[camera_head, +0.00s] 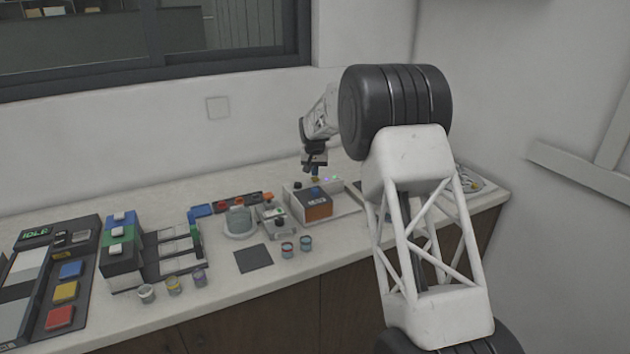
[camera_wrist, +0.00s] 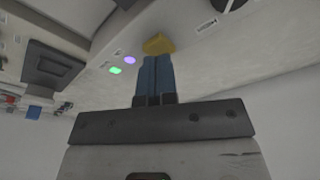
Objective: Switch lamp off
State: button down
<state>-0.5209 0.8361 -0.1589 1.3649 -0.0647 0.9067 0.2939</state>
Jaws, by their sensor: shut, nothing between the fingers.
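My gripper (camera_head: 314,169) points down over the machine at the back right of the bench. In the wrist view its blue fingers (camera_wrist: 155,66) are together with no gap. A yellow knob or button (camera_wrist: 158,44) sits right at the fingertips; I cannot tell whether they touch it. The yellow part also shows small in the head view (camera_head: 315,179). Beside it two small lights glow, a green one (camera_wrist: 115,71) and a purple one (camera_wrist: 130,60). I cannot tell which part is the lamp's switch.
A box with an orange front (camera_head: 317,207) stands just in front of the gripper. Two small jars (camera_head: 287,249) and a dark square mat (camera_head: 253,258) lie nearer the bench edge. A panel with coloured buttons (camera_head: 66,291) stands at left. My arm hides the bench's right part.

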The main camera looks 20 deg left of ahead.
jog(key=shift+x, duration=0.8)
jog(key=shift+s+r, duration=0.15)
jog(key=shift+r, duration=0.05)
jog(key=shift+w+v, duration=0.2)
jog(key=shift+v, duration=0.8)
jog(key=shift+r, duration=0.25)
jog(key=shift+w+v, duration=0.25)
jog(key=shift+v, duration=0.9)
jog(key=shift+w+v, duration=0.25)
jog(key=shift+v, duration=0.9)
jog(key=shift+a+r, duration=0.1)
jog(key=shift+a, duration=0.05)
jog(key=shift+s, duration=0.1)
